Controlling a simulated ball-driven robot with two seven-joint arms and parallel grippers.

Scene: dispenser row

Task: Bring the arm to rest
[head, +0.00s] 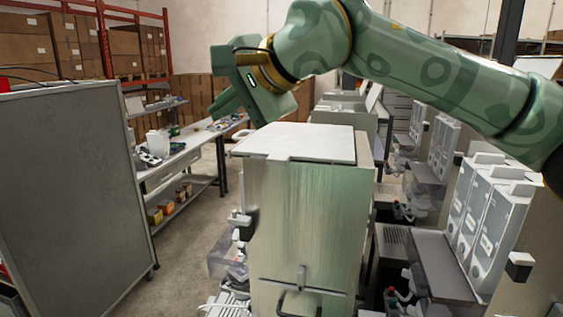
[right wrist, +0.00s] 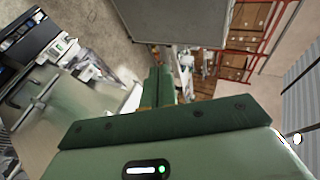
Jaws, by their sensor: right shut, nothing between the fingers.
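My right arm reaches in from the right across the top of the head view. Its green gripper (head: 226,103) hangs over the far left edge of a metal cabinet with a white top (head: 300,141), and it holds nothing. In the right wrist view, my right gripper's fingers (right wrist: 160,85) are together, pointing away from the camera. I cannot tell the exact gap between gripper and cabinet top. My left arm and gripper do not show in either view.
A grey panel (head: 70,190) stands at the left. A workbench (head: 185,153) with small items is behind it. Dispenser units (head: 487,225) line the right side, below my arm. Open floor (head: 190,240) lies between panel and cabinet. Red racks with boxes (head: 75,40) are far back.

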